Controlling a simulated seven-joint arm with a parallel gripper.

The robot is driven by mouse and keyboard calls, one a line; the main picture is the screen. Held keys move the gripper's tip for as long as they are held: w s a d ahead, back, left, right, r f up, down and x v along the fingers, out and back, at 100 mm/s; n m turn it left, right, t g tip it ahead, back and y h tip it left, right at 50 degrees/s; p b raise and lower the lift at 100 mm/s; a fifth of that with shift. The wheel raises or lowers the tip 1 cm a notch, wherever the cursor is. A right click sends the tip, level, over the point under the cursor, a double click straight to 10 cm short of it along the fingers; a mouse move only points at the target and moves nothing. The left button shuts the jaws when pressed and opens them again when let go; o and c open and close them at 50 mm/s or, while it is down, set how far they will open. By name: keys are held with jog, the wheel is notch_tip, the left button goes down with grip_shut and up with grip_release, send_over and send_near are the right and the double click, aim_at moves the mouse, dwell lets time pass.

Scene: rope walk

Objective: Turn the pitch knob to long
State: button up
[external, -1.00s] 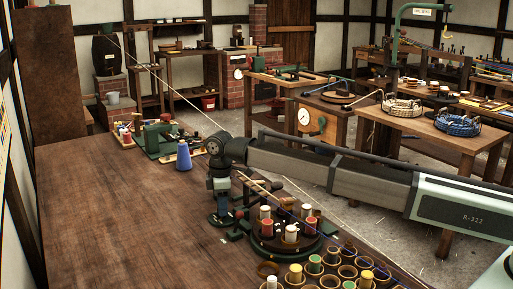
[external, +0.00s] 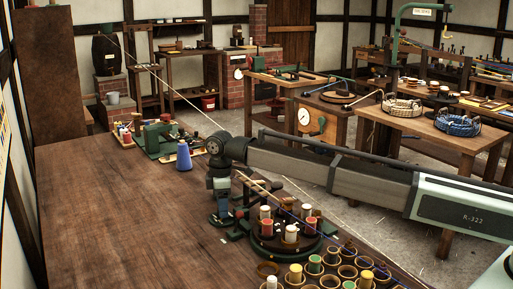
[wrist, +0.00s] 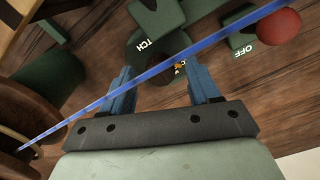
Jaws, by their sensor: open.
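The pitch knob (wrist: 158,70) shows in the wrist view as a dark round piece on a green base, with a small orange mark at its right. White letters "TCH" stand beside it; the rest of the label is hidden. My gripper (wrist: 164,76) has its two blue fingers apart, one on each side of the knob. I cannot tell whether they touch it. In the external view my gripper (external: 221,213) points down, low over the table beside the round bobbin stand. The knob is too small or hidden there, and its pointer setting is not readable.
A blue strand (wrist: 200,47) crosses the wrist view in front of the fingers. A red ball (wrist: 279,26) sits near an "OFF" plate (wrist: 243,42). The bobbin stand (external: 259,249) is just right of my gripper. The wooden table (external: 120,220) is clear to the left.

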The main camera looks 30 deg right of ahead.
notch_tip(320, 180, up, 14)
jog(key=shift+f, duration=0.15)
dwell(0.4)
jog(key=shift+d, duration=0.1)
